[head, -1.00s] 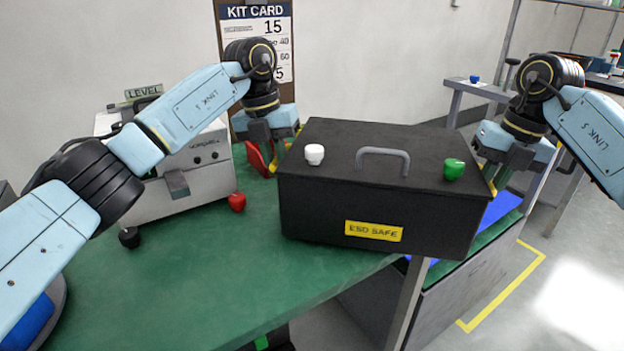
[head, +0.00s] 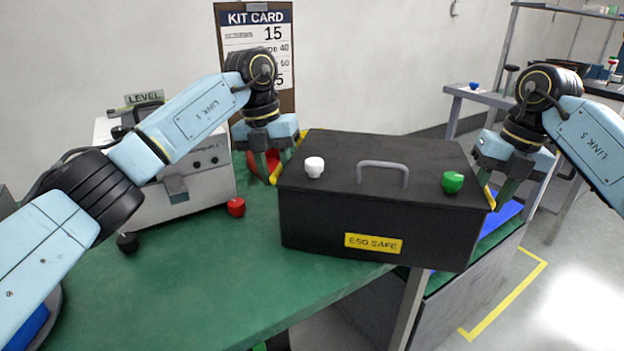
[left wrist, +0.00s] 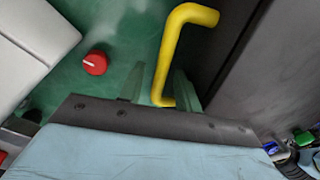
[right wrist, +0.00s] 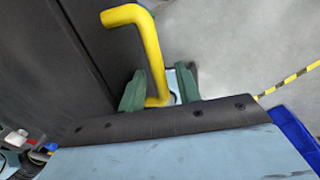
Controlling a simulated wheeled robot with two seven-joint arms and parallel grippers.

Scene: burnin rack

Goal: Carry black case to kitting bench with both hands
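The black case (head: 375,220) has a grey top handle, a white knob (head: 314,167), a green knob (head: 452,182) and a yellow ESD SAFE label. It is level at the right end of the green bench (head: 200,290), its right part beyond the bench edge; whether its underside touches is hidden. My left gripper (head: 271,166) is at its left side, fingers apart around a yellow side handle (left wrist: 178,45), which sits nearer one finger. My right gripper (head: 500,190) is at its right side, fingers apart around the other yellow handle (right wrist: 148,50), with a gap on one side.
A grey instrument box (head: 190,170) with a LEVEL sign stands left of the case. A red knob (head: 236,207) and a black knob (head: 127,243) are near it. The kit card (head: 258,45) stands behind. Bare green bench lies in front of the case.

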